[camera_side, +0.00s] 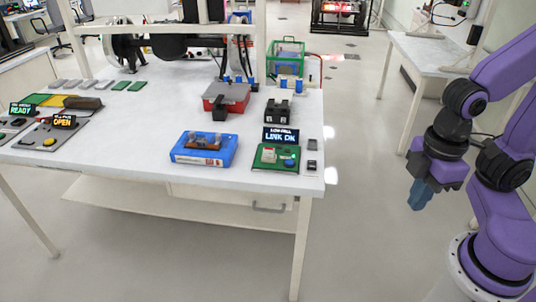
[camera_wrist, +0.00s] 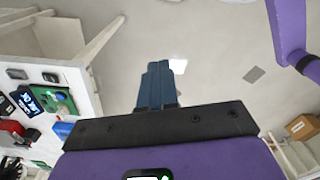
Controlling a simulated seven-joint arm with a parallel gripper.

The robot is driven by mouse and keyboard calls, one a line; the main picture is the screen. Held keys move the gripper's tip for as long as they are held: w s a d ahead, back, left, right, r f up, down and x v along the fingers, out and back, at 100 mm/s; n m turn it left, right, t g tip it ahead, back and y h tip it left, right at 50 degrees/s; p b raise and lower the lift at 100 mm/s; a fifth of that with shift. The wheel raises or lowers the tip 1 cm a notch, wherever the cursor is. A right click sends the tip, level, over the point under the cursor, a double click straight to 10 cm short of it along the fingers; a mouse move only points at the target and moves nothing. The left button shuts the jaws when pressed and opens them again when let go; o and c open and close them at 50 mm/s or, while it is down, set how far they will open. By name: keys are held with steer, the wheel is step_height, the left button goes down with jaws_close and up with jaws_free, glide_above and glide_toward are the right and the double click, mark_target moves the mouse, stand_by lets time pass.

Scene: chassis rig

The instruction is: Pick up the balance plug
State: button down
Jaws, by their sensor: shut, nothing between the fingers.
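My gripper (camera_side: 418,198) hangs to the right of the workbench, pointing down over open floor and well apart from everything on the bench. Its blue fingers (camera_wrist: 155,82) are together and empty in the wrist view. I cannot make out for sure which small part is the balance plug. A green circuit board (camera_side: 275,157) with a white block sits near the bench's front right corner, below a display (camera_side: 280,135) reading "LINK OK". The board also shows at the left of the wrist view (camera_wrist: 60,101).
A blue box (camera_side: 203,150) with parts on top lies left of the board. A red-and-black block (camera_side: 226,97) and a black block (camera_side: 278,111) stand behind. Two small dark items (camera_side: 312,154) lie by the right edge of the white bench (camera_side: 130,158).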

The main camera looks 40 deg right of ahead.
stand_by(0.3)
steer(key=c, duration=0.6)
jaws_free()
steer(key=n+t+h, duration=0.9)
steer(key=n+h, duration=0.1)
steer(key=n, duration=0.4)
glide_toward(268, 151)
steer(key=x, duration=0.5)
steer(key=shift+d+f, duration=0.1)
steer(key=shift+f, duration=0.2)
steer(key=shift+r+x, duration=0.15)
steer(key=shift+x, duration=1.25)
steer(key=shift+r+x, duration=0.1)
steer(key=shift+x, duration=1.25)
